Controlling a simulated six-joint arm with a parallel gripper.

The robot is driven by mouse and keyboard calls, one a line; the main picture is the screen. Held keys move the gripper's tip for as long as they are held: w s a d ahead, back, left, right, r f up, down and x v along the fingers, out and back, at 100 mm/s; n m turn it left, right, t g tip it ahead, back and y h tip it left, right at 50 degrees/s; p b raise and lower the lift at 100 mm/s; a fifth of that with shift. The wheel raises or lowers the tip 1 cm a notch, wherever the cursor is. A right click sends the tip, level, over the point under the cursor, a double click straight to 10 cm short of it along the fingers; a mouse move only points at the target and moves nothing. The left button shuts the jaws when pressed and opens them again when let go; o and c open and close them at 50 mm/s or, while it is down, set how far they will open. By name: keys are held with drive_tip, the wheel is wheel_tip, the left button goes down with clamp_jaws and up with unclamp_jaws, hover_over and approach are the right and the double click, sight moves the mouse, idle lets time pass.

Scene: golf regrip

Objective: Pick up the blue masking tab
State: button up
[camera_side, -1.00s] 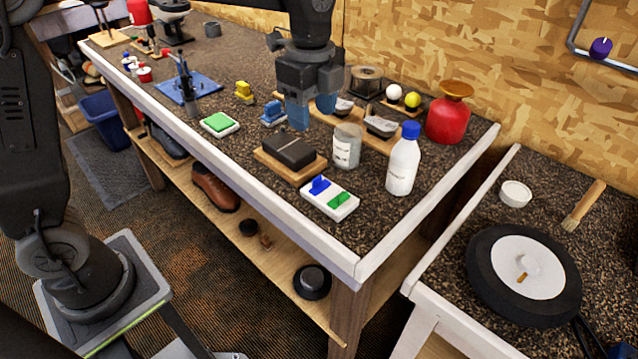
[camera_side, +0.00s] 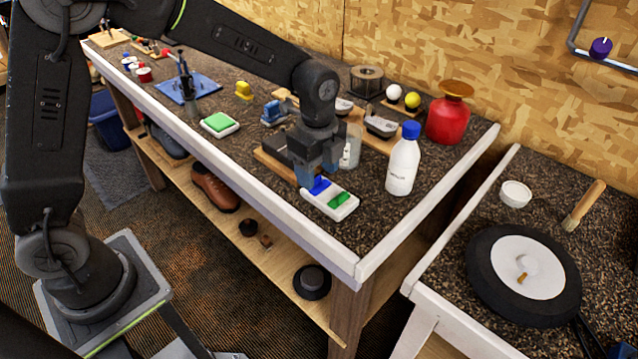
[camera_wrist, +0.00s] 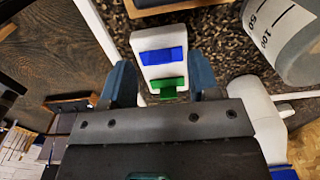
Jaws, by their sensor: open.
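The blue masking tab (camera_side: 319,186) sits on a white block (camera_side: 347,211) at the front edge of the bench. A green tab (camera_side: 340,199) is beside it on the same block. In the wrist view, the blue tab (camera_wrist: 163,56) lies across the white block (camera_wrist: 148,38), with the green tab (camera_wrist: 170,86) nearer to me. My gripper (camera_side: 318,174) is over the block in the side view, close to the blue tab. In the wrist view my gripper (camera_wrist: 162,78) has its fingers apart on either side of the block, with nothing between them gripped.
A clear measuring beaker (camera_side: 352,150) stands close behind the gripper; it looms at upper right in the wrist view (camera_wrist: 285,35). A blue-capped white bottle (camera_side: 403,163) stands to the right. A wooden base (camera_side: 270,160) is behind-left. The bench corner right of the block is bare.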

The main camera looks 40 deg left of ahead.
drive_tip(key=shift+f, duration=0.8)
drive_tip(key=shift+c, duration=0.3)
drive_tip(key=c, duration=1)
drive_tip(key=shift+o, duration=0.2)
drive_tip(key=shift+r, duration=0.2)
